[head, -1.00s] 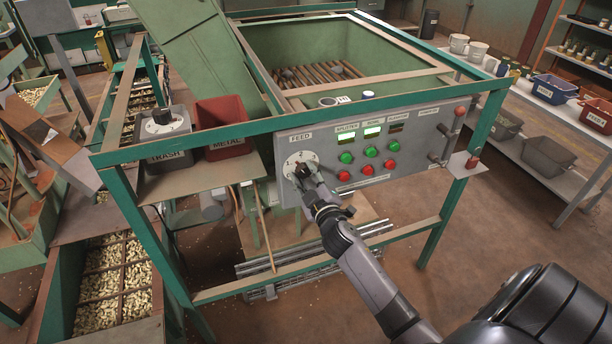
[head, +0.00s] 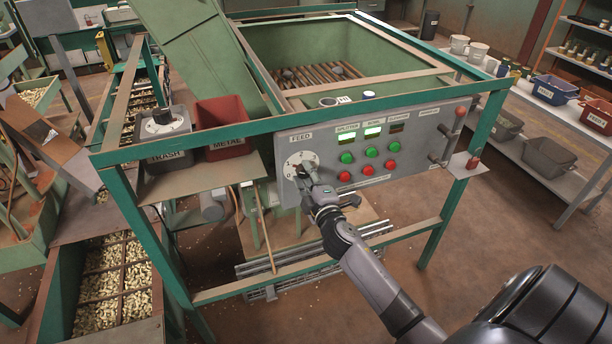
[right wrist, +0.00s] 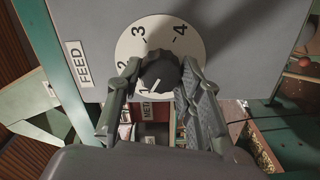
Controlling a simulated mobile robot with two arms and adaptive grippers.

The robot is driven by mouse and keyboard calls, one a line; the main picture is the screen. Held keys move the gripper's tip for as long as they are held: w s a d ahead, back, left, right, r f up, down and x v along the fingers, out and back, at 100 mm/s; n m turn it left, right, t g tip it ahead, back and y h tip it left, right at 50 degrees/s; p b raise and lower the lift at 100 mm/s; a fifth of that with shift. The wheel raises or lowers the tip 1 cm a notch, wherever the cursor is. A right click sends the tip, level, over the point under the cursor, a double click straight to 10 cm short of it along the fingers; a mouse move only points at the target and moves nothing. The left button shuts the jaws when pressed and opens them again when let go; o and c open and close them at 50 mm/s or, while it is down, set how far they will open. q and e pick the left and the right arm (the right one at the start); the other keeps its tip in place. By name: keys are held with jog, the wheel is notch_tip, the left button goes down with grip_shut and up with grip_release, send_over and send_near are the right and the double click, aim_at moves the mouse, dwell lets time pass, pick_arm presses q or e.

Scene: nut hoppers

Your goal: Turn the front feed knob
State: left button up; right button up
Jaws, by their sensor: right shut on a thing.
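The front feed knob (right wrist: 160,71) is dark and ribbed, on a round white dial (right wrist: 191,45) with printed numbers; 2, 3 and 4 can be read in the right wrist view. In the head view the dial (head: 299,158) is at the left end of the grey control panel (head: 431,148), under a FEED label. My right gripper (right wrist: 158,80) is shut on the knob, one finger on each side. In the head view my right gripper (head: 305,178) covers much of the knob. My left gripper is not in view.
Green and red buttons (head: 368,161) sit just right of the knob. A green frame rail (head: 262,129) runs above the panel. A grey bin (head: 167,140) and a red bin (head: 221,125) stand to the left. The floor in front is clear.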

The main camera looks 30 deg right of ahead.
jog(key=o, duration=1.2)
jog(key=shift+c, duration=0.2)
jog(key=shift+s, duration=0.1)
jog(key=v, duration=1.2)
